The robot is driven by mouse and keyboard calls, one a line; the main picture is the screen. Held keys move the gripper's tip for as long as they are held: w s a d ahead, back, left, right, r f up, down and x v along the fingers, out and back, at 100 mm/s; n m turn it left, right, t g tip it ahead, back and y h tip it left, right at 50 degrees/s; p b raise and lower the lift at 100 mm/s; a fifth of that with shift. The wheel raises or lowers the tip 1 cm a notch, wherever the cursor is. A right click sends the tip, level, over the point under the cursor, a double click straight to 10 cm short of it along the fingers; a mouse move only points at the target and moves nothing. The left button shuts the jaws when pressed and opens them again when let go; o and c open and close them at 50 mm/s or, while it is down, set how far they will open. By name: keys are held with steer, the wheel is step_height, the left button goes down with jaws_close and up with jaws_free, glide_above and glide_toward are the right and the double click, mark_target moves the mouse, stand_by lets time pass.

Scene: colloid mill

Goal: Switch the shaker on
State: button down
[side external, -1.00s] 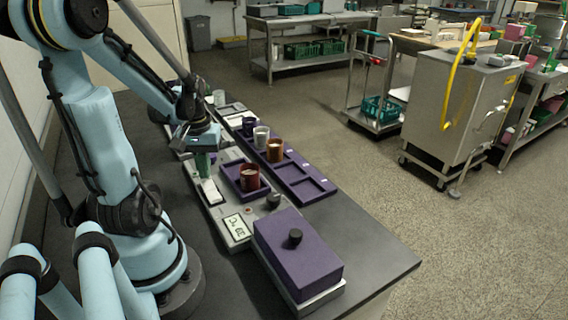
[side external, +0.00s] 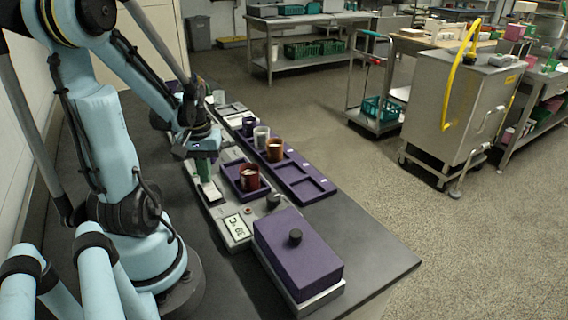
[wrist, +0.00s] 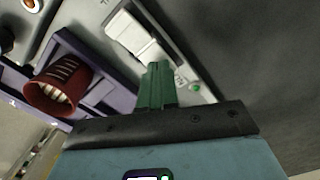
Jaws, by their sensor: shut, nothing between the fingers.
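The grey device (side external: 235,226), which appears to be the shaker, stands on the dark bench. It carries a purple tray (side external: 236,181) with a red-brown cup (side external: 249,178) in it. A white rocker switch (wrist: 136,36) is on its top, and it also shows in the side view (side external: 210,191). A small green light (wrist: 196,88) shows beside the switch. My gripper (wrist: 158,66) has green fingers, shut and empty, pointing down at the near end of the switch. It also shows in the side view (side external: 205,176). I cannot tell whether the fingertips touch the switch.
A purple box with a black knob (side external: 297,255) stands at the bench's front end. A purple rack (side external: 304,186) beside the device holds a copper cup (side external: 275,149) and a white cup (side external: 261,136). A display (side external: 237,226) and black knob (side external: 273,200) are on the device.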

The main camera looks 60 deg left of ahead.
steer(key=shift+f, duration=0.2)
steer(key=shift+r, duration=3.5)
steer(key=w+d+r+m+t, duration=0.1)
steer(key=w+d+m+t, duration=0.1)
steer(key=w+d+m, duration=0.2)
steer(key=w+d+r+m+t, duration=0.1)
steer(key=w+d+m, duration=0.3)
steer(key=d, duration=0.6)
steer(key=w+d+r+m+t, duration=0.1)
steer(key=w+d+m+t, duration=0.3)
steer(key=d, duration=0.4)
steer(key=shift+w+r, duration=0.2)
steer(key=shift+w, duration=0.05)
